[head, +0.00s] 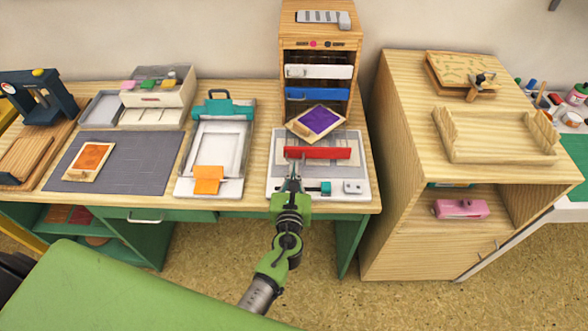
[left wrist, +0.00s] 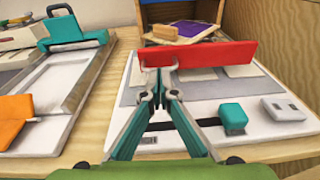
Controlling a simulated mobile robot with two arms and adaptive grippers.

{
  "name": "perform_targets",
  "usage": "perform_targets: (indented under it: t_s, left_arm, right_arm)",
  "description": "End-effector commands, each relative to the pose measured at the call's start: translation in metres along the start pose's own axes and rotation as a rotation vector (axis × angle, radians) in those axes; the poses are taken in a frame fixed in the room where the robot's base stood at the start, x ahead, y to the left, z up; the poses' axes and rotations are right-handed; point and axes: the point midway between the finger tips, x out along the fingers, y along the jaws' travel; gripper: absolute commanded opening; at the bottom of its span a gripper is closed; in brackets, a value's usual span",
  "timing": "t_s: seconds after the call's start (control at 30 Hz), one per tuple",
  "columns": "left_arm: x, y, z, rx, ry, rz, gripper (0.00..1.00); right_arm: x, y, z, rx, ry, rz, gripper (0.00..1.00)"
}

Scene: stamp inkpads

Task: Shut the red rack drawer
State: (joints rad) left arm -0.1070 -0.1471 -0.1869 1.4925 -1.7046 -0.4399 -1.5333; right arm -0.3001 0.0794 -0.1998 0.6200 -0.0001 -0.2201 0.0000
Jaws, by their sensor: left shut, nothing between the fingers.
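The red drawer front (head: 325,153) stands well out from the wooden rack (head: 321,22), below the blue drawer, so the red drawer is open. In the left wrist view the red front (left wrist: 210,53) spans the upper middle and hides most of the drawer behind it. A wooden inkpad with a purple face (head: 320,121) lies behind the red front. My left gripper (head: 293,178) is shut and empty, in front of the left part of the red front. Its fingertips (left wrist: 158,88) are close below it; I cannot tell whether they touch. My right gripper is out of view.
A white drawer (head: 319,72) and a blue drawer (head: 318,94) sit shut in the rack. A white press board (head: 275,188) lies under the red front. A tray with a teal clamp (head: 211,108) stands to the left, a wooden cabinet (head: 400,150) to the right.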

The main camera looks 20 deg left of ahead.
Motion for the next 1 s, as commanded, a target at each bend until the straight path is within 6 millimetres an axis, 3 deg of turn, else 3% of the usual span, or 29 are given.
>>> perform_targets:
  t_s: [0.27, 0.43, 1.0]
  left_arm:
    - [0.002, 0.0, 0.001, 0.0, -0.001, 0.0, 0.0]
    - [0.018, 0.0, 0.004, 0.001, -0.003, -0.001, 0.0]
    - [0.14, 0.005, 0.02, 0.002, -0.004, 0.0, 0.0]
  right_arm:
    - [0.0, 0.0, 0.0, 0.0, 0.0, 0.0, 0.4]
    - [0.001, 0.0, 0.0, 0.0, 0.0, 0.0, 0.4]
    - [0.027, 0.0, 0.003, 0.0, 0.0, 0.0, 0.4]
